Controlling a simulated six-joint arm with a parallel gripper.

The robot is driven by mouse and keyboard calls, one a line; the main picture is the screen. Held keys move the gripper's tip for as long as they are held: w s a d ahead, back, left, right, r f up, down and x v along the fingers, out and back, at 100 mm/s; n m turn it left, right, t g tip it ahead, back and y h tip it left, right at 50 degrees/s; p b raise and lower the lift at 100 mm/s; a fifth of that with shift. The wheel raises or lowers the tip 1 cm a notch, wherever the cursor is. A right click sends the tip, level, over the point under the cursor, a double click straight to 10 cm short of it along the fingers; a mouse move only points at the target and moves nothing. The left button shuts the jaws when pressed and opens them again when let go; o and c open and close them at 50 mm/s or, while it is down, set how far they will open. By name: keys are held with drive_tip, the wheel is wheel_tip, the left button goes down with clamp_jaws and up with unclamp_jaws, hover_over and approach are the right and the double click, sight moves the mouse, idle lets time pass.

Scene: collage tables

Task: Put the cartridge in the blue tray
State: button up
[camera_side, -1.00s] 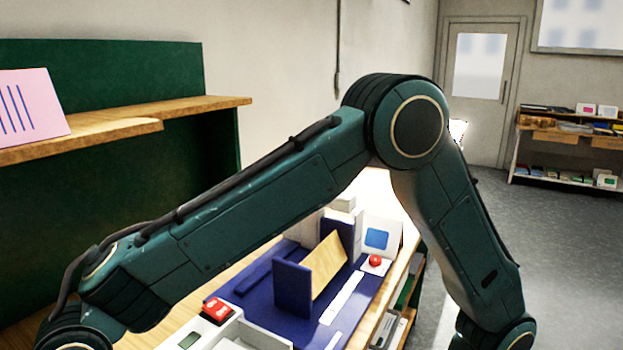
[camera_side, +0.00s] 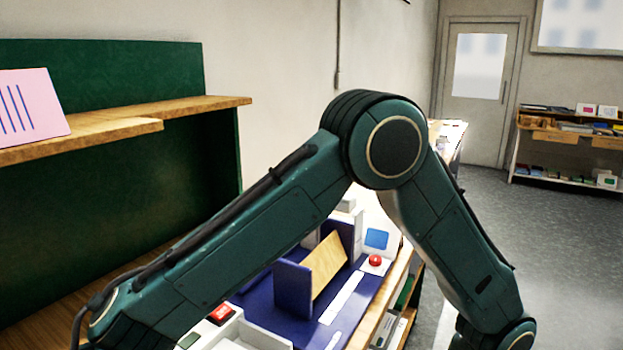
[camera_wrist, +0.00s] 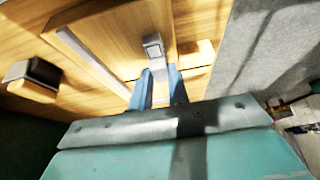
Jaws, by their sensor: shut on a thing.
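In the wrist view my gripper (camera_wrist: 162,88) has its two blue fingers shut on a slim grey piece with a square end (camera_wrist: 153,46). The piece lies in front of pale wooden panels; I cannot tell whether it is the cartridge. In the side view my gripper is out of the picture, past the lower left. A dark blue base with upright walls (camera_side: 293,288) and a slanted wooden board stands on the bench, partly behind my arm. I cannot tell whether it is the blue tray. No other clear cartridge shows.
A white box with a red button (camera_side: 221,314) stands at the front of the bench. A white panel with a blue square (camera_side: 377,239) and red knob stands behind. A wooden shelf (camera_side: 120,122) juts out at left. A dark-and-cream block (camera_wrist: 35,75) shows on the wood.

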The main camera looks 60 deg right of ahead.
drive_tip(key=shift+f, duration=0.1)
drive_tip(key=o, duration=0.7)
drive_tip(key=v, duration=1.2)
idle(0.3)
